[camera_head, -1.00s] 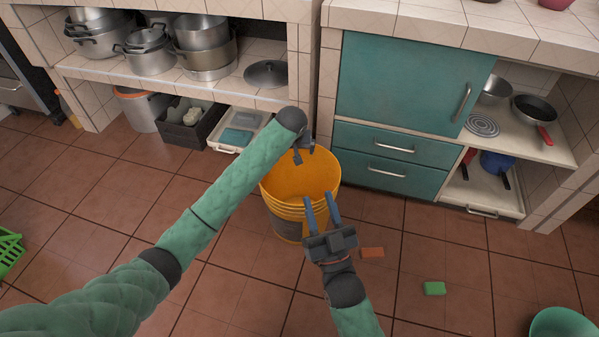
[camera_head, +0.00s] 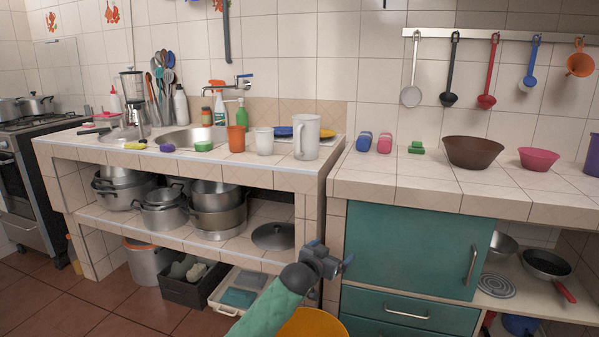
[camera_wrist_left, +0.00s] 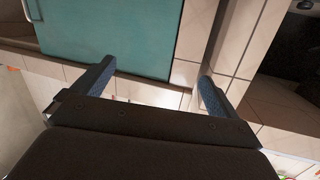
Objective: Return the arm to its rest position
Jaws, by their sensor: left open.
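My left arm (camera_head: 270,308) comes up from the bottom of the head view, in a green quilted sleeve. My left gripper (camera_head: 338,262) is raised in front of the counter, near the left edge of the teal cabinet door. In the left wrist view its two fingers (camera_wrist_left: 155,80) are spread wide with nothing between them. The teal door (camera_wrist_left: 110,35) and tiled counter parts show beyond the fingers. My right gripper is out of the head view.
The yellow bucket (camera_head: 312,325) stands below the left gripper, mostly cut off. The tiled counter (camera_head: 400,185) carries a brown bowl (camera_head: 473,152), a pink bowl (camera_head: 538,158) and a white pitcher (camera_head: 307,138). Pots (camera_head: 218,208) stand on the shelf below. A teal cabinet (camera_head: 405,250) is close to the gripper.

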